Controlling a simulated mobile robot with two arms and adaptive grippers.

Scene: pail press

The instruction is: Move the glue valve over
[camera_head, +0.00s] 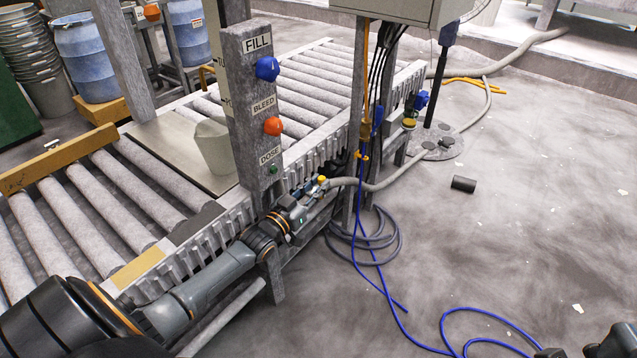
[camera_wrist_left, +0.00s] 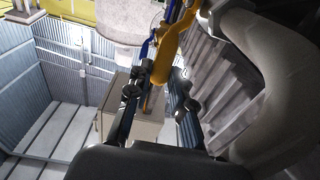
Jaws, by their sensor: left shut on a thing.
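The glue valve shows as a small yellow handle (camera_head: 322,180) low beside the grey control post, near the end of a grey hose. In the left wrist view a yellow-orange lever (camera_wrist_left: 165,62) lies between my fingers. My left gripper (camera_head: 312,186) is shut on this yellow handle, just right of the post's foot; it also fills the middle of the left wrist view (camera_wrist_left: 158,98). The valve body is mostly hidden by the gripper. Dark parts at the bottom right corner (camera_head: 608,342) look like my right gripper, cut off by the frame.
The post (camera_head: 252,130) carries blue FILL, orange BLEED and green DOSE knobs. A roller conveyor (camera_head: 120,190) runs behind my arm, with a pale pail (camera_head: 213,146) on it.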

